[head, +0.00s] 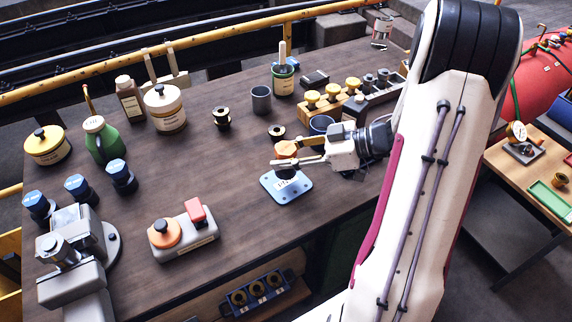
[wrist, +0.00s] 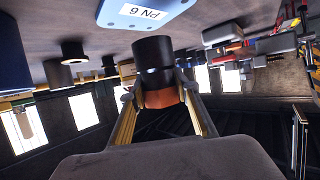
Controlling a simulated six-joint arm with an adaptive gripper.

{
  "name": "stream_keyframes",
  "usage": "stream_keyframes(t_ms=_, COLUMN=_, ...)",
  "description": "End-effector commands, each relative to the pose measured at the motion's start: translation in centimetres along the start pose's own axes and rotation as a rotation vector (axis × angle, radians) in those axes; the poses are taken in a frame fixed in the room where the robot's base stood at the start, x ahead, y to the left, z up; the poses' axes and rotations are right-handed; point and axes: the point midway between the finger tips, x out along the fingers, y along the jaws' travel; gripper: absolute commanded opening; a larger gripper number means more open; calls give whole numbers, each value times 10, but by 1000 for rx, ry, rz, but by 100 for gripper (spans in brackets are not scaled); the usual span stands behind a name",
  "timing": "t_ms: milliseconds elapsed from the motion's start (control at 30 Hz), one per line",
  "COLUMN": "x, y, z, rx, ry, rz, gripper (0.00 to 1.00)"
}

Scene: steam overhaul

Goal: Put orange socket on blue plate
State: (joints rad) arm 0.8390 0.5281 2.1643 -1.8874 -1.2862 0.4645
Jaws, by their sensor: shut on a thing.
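The orange socket (head: 287,148) has an orange top and a black lower body. My gripper (head: 286,160) is shut on it, with a finger on each side of the orange part. The blue plate (head: 299,188) is a flat square with a white label, directly below the socket on the table. In the wrist view, which looks upside down, the black body of the socket (wrist: 153,55) points toward the plate (wrist: 108,14), whose label reads PN 6. The socket looks upright over the plate. I cannot tell whether its lower end touches the plate.
A dark round cup (head: 321,125) and a wooden block with yellow knobs (head: 333,103) stand close behind my gripper. A grey box with orange and red buttons (head: 184,236) is at front left. The tabletop left of the plate is clear.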

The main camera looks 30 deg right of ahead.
Motion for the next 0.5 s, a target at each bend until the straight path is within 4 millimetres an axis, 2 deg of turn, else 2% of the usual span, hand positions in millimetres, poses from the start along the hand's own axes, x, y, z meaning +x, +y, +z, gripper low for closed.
stream_keyframes(t_ms=233, x=2, y=0, z=4, rx=1, ry=1, rz=0, gripper=0)
stream_keyframes(t_ms=500, x=10, y=0, z=24, rx=2, ry=2, rz=0, gripper=0)
